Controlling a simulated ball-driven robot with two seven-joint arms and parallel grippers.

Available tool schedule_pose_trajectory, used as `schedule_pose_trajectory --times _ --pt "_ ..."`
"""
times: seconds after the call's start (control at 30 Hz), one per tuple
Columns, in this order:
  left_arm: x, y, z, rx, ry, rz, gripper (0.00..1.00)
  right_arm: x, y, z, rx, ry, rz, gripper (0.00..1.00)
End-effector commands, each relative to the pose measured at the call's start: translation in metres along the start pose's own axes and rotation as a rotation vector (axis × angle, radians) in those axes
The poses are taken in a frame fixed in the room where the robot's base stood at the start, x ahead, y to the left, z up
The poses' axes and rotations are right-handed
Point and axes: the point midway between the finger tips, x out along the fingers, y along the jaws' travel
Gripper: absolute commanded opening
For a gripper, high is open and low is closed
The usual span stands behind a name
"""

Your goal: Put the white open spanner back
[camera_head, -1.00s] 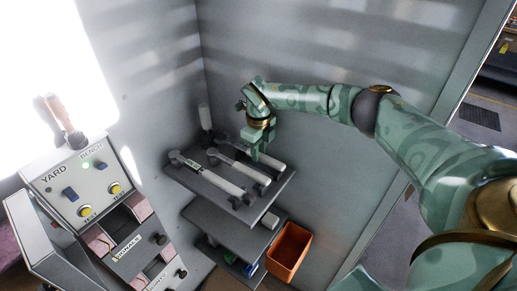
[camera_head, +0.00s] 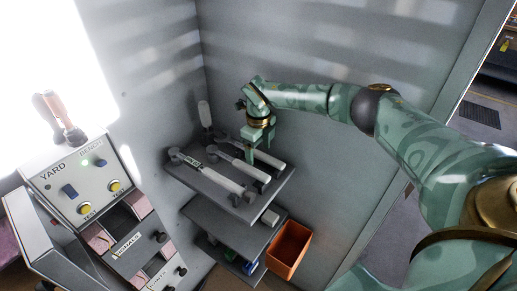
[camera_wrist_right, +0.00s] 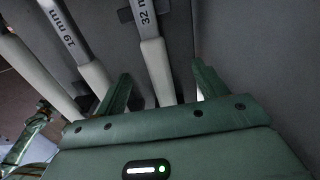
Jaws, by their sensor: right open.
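Several open spanners with white handles lie side by side on the grey top shelf (camera_head: 209,203): a near one (camera_head: 220,180), a middle one (camera_head: 243,166) and a far one (camera_head: 272,161). I cannot tell which of them the task means. My right gripper (camera_head: 258,160) points down over the far spanner, jaws open. In the right wrist view the open right gripper (camera_wrist_right: 160,78) has a white handle (camera_wrist_right: 157,65) marked 32 mm between its fingers, without visible grip. A spanner marked 19 mm (camera_wrist_right: 72,45) lies to its left.
An upright white-handled tool (camera_head: 205,115) stands at the shelf's back corner. An orange bin (camera_head: 289,250) is below right, beside a lower shelf (camera_head: 225,228). A control panel (camera_head: 85,185) stands at left. Walls close in behind the shelf.

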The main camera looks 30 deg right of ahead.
Motion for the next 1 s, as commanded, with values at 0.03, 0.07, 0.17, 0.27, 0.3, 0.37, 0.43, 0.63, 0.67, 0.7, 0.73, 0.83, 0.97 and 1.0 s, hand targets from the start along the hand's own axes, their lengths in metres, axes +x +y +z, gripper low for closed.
schedule_pose_trajectory --times 0.03,0.07,0.17,0.27,0.3,0.37,0.43,0.63,0.67,0.7,0.73,0.83,0.97,1.0 --pt "0.000 0.000 0.000 0.000 0.000 0.000 0.44 0.000 0.000 0.000 0.000 0.000 0.000 0.71" --pt "0.000 0.000 0.000 0.000 0.000 0.000 0.44 0.000 0.000 0.000 0.000 0.000 0.000 0.71" --pt "0.000 0.000 0.000 0.000 0.000 0.000 0.44 0.000 0.000 0.000 0.000 0.000 0.000 0.71" --pt "0.000 0.000 0.000 0.000 0.000 0.000 0.44 0.000 0.000 0.000 0.000 0.000 0.000 0.71" --pt "-0.001 0.000 0.000 0.000 0.000 0.000 0.44 -0.001 0.000 0.000 0.000 0.000 0.000 0.71" --pt "-0.002 0.000 0.000 0.000 0.000 0.000 0.44 -0.002 0.000 0.000 0.000 -0.001 0.000 0.71" --pt "-0.004 0.000 -0.001 0.000 0.001 -0.001 0.44 -0.005 0.000 0.000 0.000 -0.001 0.000 0.71" --pt "-0.015 -0.001 -0.003 0.000 0.004 -0.001 0.44 -0.018 0.000 0.000 0.000 -0.001 0.000 0.71" --pt "-0.016 -0.001 -0.003 0.000 0.004 -0.002 0.44 -0.020 0.000 0.000 0.000 -0.001 0.000 0.71" --pt "-0.018 -0.001 -0.004 0.000 0.005 -0.002 0.44 -0.022 0.000 0.000 0.000 -0.001 0.000 0.71" --pt "-0.020 -0.002 -0.004 0.000 0.005 -0.002 0.44 -0.024 0.000 0.000 0.000 -0.001 0.000 0.71" --pt "-0.025 -0.002 -0.005 0.000 0.006 -0.002 0.44 -0.030 0.000 0.000 0.000 -0.001 0.000 0.71" --pt "-0.031 -0.002 -0.006 0.000 0.008 -0.003 0.44 -0.038 0.000 0.000 0.000 -0.001 -0.001 0.71" --pt "-0.034 -0.002 -0.006 0.000 0.008 -0.003 0.44 -0.040 0.000 0.000 0.000 -0.001 -0.001 0.71"
